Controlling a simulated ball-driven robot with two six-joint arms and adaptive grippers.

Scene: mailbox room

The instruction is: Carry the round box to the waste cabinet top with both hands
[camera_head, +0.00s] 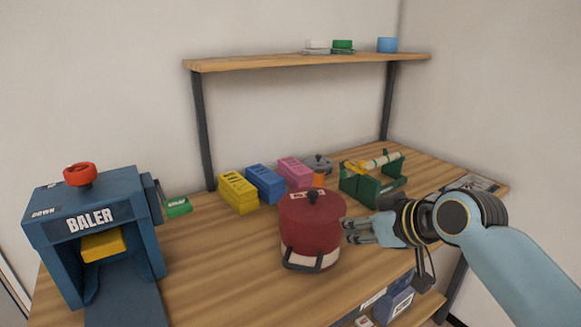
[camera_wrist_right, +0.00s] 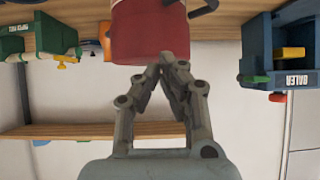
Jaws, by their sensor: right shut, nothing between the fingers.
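The round box (camera_head: 312,232) is dark red with a pale lower band, a lid with a black knob, and a black side handle. It stands upright on the wooden bench and also shows in the right wrist view (camera_wrist_right: 148,32). My right gripper (camera_head: 348,231) is at the right side of the round box, fingers shut and empty. In the right wrist view its fingertips (camera_wrist_right: 168,63) meet close to the box wall; I cannot tell whether they touch it. My left gripper is not in view. I cannot pick out the waste cabinet top.
A blue baler (camera_head: 92,222) stands at the left of the bench (camera_head: 220,275). Yellow (camera_head: 238,192), blue (camera_head: 264,183) and pink (camera_head: 295,172) blocks sit behind the box. A green tote (camera_head: 372,187) is at the back right.

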